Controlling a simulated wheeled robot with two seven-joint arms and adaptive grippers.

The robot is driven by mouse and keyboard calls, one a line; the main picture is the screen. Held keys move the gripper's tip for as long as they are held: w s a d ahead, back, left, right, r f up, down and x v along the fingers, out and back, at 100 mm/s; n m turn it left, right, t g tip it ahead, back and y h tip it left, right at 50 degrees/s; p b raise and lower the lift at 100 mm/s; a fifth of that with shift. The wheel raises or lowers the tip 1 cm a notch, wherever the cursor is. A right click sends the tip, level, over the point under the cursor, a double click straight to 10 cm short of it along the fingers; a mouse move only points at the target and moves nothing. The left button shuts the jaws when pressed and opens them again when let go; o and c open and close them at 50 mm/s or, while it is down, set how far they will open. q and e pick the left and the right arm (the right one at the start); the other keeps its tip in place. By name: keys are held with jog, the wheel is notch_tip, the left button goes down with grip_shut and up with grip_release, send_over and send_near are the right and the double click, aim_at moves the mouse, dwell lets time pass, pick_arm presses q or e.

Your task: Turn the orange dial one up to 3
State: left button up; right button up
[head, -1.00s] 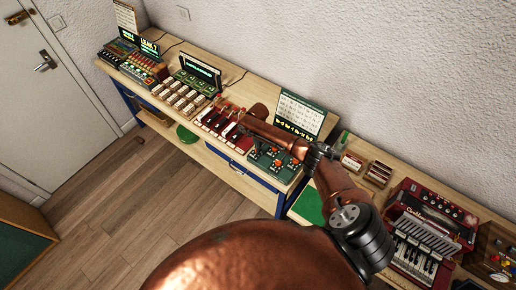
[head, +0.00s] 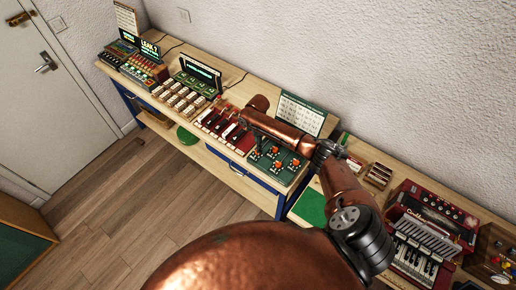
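A dark green panel (head: 292,176) with several orange dials (head: 276,151) lies on the bench at the middle. The dials' pointers and numbers are too small to read, and I cannot tell which one is dial one. My copper arm (head: 298,136), which I take for the right, bends over the panel's far side, apart from the visible dials in the picture. Its wrist end is over the red-and-white key unit (head: 216,119), left of the panel. My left gripper is not in view.
A lettered board (head: 301,112) stands behind the panel. Further left are a keypad unit (head: 181,97) and a screen (head: 201,71). To the right are a green mat (head: 311,207) and a red accordion (head: 432,218). Clear floor lies in front of the bench.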

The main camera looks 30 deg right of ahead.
notch_tip(320, 180, up, 6)
jog(key=shift+r, duration=0.2)
dwell(0.5)
